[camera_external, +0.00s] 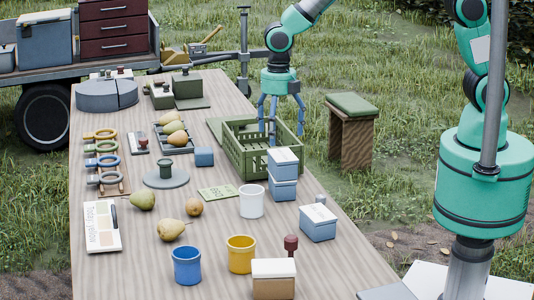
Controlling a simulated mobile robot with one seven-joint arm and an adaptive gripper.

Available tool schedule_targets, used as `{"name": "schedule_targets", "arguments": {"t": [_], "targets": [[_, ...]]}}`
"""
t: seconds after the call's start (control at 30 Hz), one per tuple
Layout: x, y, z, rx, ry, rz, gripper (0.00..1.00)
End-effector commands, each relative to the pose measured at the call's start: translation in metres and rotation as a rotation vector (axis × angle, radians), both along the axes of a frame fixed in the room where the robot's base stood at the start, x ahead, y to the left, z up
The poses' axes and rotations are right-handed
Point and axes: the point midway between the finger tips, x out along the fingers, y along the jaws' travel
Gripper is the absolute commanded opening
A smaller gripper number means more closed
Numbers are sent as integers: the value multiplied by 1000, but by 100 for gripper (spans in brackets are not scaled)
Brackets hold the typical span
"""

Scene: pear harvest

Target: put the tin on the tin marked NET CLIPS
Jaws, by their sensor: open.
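Several box-shaped tins stand at the table's right side. A blue tin with a white lid (283,163) sits on top of another blue tin (283,190). A brown and cream tin (273,281) stands at the near edge. No NET CLIPS marking is readable, so I cannot tell which tin bears it. My gripper (279,126) points down, open, at the green crate, just behind the stacked tins. I see nothing between its fingers.
The green slatted crate (250,164) is beside the stack. A white cup (251,201), a yellow cup (240,254), a blue cup (187,266) and a dark red-topped stamp (291,245) stand nearby. Loose pears (171,229) lie left. The right front table edge is close.

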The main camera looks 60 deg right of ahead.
Motion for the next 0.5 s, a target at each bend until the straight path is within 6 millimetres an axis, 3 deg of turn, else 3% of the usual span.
{"name": "schedule_targets", "arguments": {"t": [0.2, 0.5], "targets": [[0, 0, 20, 1, -1, 0, 93], [0, 0, 22, -1, 1, 0, 93]]}}
